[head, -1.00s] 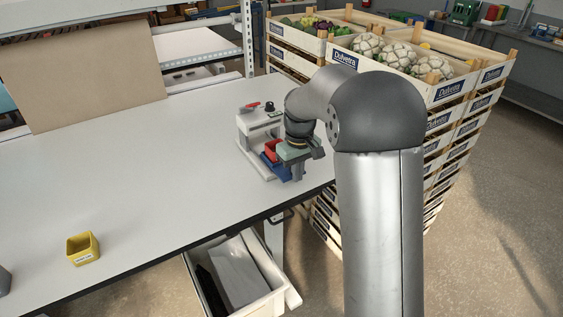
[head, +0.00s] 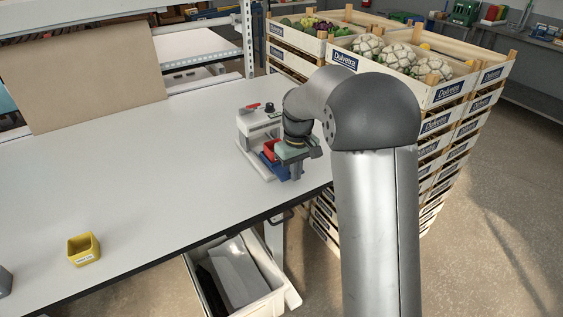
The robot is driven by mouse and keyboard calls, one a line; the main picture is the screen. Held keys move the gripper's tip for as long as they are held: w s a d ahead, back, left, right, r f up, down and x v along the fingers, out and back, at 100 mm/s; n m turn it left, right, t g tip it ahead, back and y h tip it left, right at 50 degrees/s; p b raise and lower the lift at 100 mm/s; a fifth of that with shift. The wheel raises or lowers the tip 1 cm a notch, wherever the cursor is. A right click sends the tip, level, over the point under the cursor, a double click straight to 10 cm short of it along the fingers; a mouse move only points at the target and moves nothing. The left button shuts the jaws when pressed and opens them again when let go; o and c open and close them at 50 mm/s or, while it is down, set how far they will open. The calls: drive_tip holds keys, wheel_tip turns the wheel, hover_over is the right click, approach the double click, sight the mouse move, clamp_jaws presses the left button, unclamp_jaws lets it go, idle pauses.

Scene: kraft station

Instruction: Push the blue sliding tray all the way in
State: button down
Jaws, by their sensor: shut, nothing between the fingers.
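The blue sliding tray (head: 279,172) sits at the front of a white machine (head: 247,128) on the table, and part of it sticks out toward the table's front edge. A red block-like part (head: 268,148) shows on or just behind the tray. My gripper (head: 296,174) is shut and empty, pointing down at the tray's front right end. It hides part of the tray, and I cannot tell whether the fingers touch it. The machine has a red lever and a dark knob on top.
The white table (head: 150,170) is mostly clear to the left. A small yellow bin (head: 83,249) stands near its front edge. Stacked vegetable crates (head: 447,120) stand close on the right. A brown board (head: 85,70) stands at the back.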

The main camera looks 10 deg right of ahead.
sight(286, 168)
drive_tip(key=shift+w+a+p, duration=0.25)
drive_tip(key=shift+w, duration=0.3)
drive_tip(key=shift+w+a+p, duration=0.2)
drive_tip(key=shift+w+p, duration=0.05)
drive_tip(key=shift+w, duration=0.35)
drive_tip(key=shift+w+a+p, duration=0.3)
drive_tip(key=shift+w+p, duration=0.1)
drive_tip(key=shift+w, duration=0.25)
drive_tip(key=shift+w+a+p, duration=0.25)
drive_tip(key=shift+w+p, duration=0.1)
drive_tip(key=shift+w, duration=0.35)
drive_tip(key=shift+w+a+p, duration=0.25)
drive_tip(key=shift+w+p, duration=0.2)
drive_tip(key=shift+w, duration=0.2)
drive_tip(key=shift+w+a+p, duration=0.25)
drive_tip(key=shift+w+p, duration=0.15)
drive_tip(key=shift+w, duration=0.2)
drive_tip(key=shift+w+a, duration=0.1)
drive_tip(key=shift+w, duration=0.35)
drive_tip(key=shift+s, duration=0.4)
